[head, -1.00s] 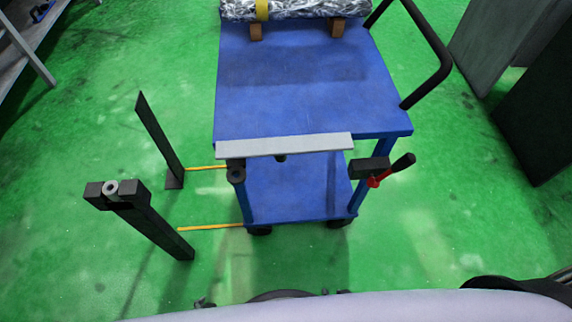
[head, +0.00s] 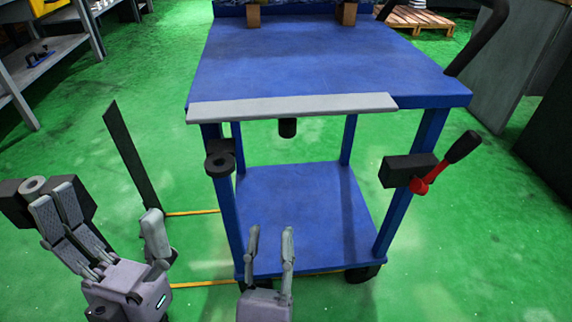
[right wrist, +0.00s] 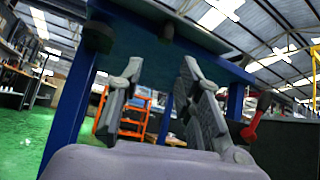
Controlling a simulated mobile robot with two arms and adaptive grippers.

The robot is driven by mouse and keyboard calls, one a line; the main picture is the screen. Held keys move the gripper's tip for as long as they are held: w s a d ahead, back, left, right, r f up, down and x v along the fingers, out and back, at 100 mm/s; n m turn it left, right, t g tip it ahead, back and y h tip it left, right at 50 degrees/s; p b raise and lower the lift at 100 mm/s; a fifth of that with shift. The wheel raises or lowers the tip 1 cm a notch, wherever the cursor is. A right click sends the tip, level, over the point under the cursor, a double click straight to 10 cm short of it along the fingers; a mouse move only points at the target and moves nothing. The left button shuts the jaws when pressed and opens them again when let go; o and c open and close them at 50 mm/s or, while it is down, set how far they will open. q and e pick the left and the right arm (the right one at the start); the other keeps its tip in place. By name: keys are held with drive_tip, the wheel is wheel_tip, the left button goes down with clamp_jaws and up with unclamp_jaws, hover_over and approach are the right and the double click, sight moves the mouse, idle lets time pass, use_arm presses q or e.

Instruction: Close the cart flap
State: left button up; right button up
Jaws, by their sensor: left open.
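The blue cart (head: 300,62) stands in front of me, its upper deck level. A light grey strip (head: 290,107) runs along the deck's front edge, overhanging it a little at the left; I cannot tell for sure whether it is the flap. A black knob (head: 288,128) hangs below the strip. A black block with a red-and-black lever (head: 420,180) is on the right front leg. My left gripper (head: 105,210) is open and empty, left of the cart. My right gripper (head: 270,232) is open and empty, below the strip in front of the lower shelf; its parted fingers show in the right wrist view (right wrist: 160,80).
A black round fitting (head: 220,160) sits on the left front leg. A thin black upright (head: 132,155) and a black post with a ring (head: 35,187) stand left of the cart. The cart's black handle (head: 475,40) is at the right. Green floor is clear at right.

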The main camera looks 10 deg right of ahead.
drive_tip(key=m+h, duration=0.1)
drive_tip(key=m, duration=0.1)
approach(286, 136)
drive_tip(key=x, duration=1)
drive_tip(key=shift+c, duration=0.5)
clamp_jaws()
